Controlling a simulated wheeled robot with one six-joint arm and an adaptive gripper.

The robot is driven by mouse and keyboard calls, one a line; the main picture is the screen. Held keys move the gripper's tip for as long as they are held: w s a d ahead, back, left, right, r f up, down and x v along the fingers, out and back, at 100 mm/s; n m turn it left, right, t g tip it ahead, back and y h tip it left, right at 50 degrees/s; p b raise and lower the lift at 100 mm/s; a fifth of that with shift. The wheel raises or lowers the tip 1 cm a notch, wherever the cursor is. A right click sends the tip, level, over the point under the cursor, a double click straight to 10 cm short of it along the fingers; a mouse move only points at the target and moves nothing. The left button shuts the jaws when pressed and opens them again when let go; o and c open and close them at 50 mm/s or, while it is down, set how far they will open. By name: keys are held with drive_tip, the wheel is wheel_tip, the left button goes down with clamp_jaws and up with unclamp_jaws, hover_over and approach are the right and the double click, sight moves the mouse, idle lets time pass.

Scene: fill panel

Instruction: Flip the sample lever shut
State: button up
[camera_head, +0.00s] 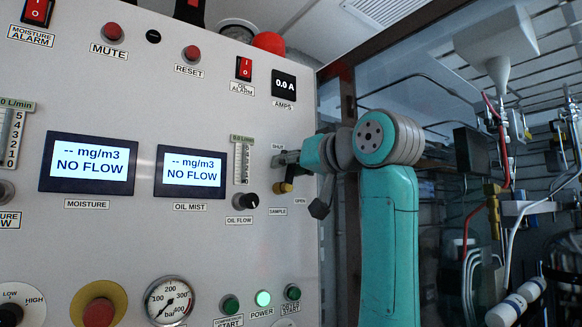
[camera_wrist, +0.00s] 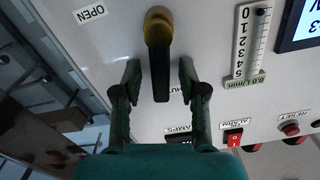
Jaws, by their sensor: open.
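The sample lever has a brass-yellow hub (camera_wrist: 158,27) and a black handle (camera_wrist: 161,85). In the wrist view, which shows the panel upside down, the handle runs from the hub toward the partly hidden SHUT label, away from the OPEN label (camera_wrist: 90,12). My gripper (camera_wrist: 159,66) is open, with one finger on each side of the handle and visible gaps between. In the head view the yellow hub (camera_head: 285,187) shows just below my gripper (camera_head: 284,159), which hides most of the handle. The SHUT label (camera_head: 277,147) is above it.
Left of the lever are the oil flow knob (camera_head: 250,201) and flow gauge (camera_head: 241,162). Both displays, moisture (camera_head: 88,164) and oil mist (camera_head: 190,171), read NO FLOW. Green buttons and a lit power lamp (camera_head: 263,298) are lower down. Pipes and hoses stand at the right.

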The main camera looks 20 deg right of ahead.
drive_tip(key=shift+s, duration=0.1)
drive_tip(key=shift+c, duration=0.3)
drive_tip(key=shift+s, duration=0.1)
clamp_jaws()
drive_tip(key=shift+s+a+r+n, duration=0.1)
drive_tip(key=shift+a+n, duration=0.15)
drive_tip(key=shift+n, duration=0.45)
drive_tip(key=shift+a+n, duration=0.2)
drive_tip(key=shift+n, duration=0.5)
drive_tip(key=shift+o, duration=0.3)
unclamp_jaws()
drive_tip(key=v, duration=1.2)
drive_tip(key=shift+d+r, duration=0.1)
